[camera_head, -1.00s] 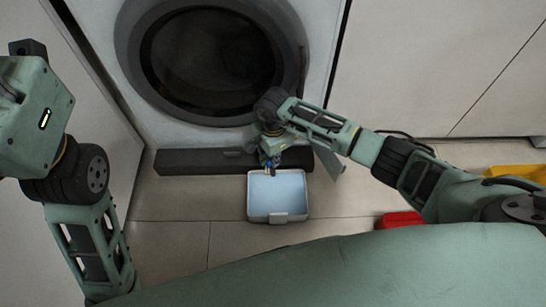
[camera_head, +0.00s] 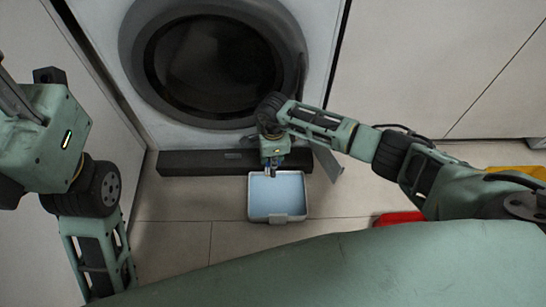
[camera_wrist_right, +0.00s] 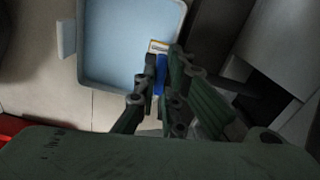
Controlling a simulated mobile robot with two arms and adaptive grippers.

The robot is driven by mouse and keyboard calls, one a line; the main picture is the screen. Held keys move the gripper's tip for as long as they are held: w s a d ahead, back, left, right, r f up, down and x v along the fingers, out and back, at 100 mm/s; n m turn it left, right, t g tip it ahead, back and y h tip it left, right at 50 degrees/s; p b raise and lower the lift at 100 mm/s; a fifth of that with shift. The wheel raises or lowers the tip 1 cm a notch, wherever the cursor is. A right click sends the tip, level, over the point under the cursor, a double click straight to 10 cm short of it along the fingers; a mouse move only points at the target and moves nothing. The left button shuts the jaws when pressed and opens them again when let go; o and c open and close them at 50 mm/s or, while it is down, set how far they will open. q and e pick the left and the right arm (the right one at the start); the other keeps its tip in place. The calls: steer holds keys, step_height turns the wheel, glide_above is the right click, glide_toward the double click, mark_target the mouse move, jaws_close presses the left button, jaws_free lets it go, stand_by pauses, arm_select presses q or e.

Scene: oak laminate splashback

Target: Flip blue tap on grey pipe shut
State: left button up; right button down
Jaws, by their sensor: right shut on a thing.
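The blue tap (camera_wrist_right: 161,75) shows as a blue strip between the fingers of my right gripper (camera_wrist_right: 162,56) in the right wrist view. The gripper is shut on it, and the fingers hide much of it. In the head view my right gripper (camera_head: 272,170) points down at the back edge of a tray, in front of the washing machine. The tap is hard to make out there, and I cannot pick out the grey pipe clearly. My left arm stands at the left edge of the head view; its fingertips do not show.
A grey tray (camera_head: 278,218) with a pale blue inside lies on the tiled floor below my right gripper. The washing machine (camera_head: 312,40) stands behind, with a dark plinth bar (camera_head: 200,162) at its foot. A red object (camera_head: 398,218) and a yellow one (camera_head: 520,172) lie at right.

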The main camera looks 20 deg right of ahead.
steer(key=shift+m+p, duration=0.4)
steer(key=shift+m, duration=0.6)
steer(key=c, duration=1.8)
jaws_free()
steer(key=shift+c, duration=0.2)
step_height(320, 180, up, 12)
